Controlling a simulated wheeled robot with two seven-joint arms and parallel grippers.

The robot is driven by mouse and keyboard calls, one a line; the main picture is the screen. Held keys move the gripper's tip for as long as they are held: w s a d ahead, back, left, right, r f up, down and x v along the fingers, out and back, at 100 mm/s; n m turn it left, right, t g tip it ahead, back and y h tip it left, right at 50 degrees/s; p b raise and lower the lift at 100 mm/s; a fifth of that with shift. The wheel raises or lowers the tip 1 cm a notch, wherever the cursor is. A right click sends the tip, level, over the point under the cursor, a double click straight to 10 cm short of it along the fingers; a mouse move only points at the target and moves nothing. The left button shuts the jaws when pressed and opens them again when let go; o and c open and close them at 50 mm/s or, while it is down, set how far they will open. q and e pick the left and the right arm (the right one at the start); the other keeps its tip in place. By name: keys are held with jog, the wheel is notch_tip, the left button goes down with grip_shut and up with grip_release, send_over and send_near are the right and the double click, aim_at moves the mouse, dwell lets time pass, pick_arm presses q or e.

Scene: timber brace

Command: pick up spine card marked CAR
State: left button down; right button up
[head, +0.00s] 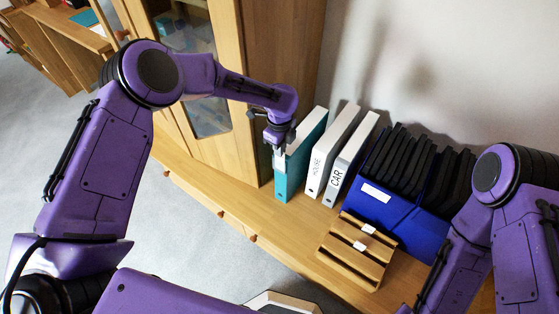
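The spine card marked CAR (336,179) shows on the spine of the right-hand white binder (354,155), which stands upright on the wooden top. My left gripper (280,148) points down at the upper front of the teal binder (293,180), left of the CAR card and apart from it. A small white patch (279,162) shows just under its fingers against the teal spine. I cannot tell whether the fingers hold it or how wide they are. My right arm comes in at the right, and its gripper is out of view.
A white binder marked HOUSE (318,168) stands between the teal and CAR binders. A slatted wooden rack (345,257) holds small white cards (368,229). A blue box (400,218) of black folders (412,165) stands to the right. A wooden cabinet (232,110) stands left.

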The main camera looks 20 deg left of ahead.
notch_tip(320, 180, up, 10)
jog(key=p, duration=0.9)
jog(key=shift+f, duration=0.25)
dwell(0.5)
dwell(0.3)
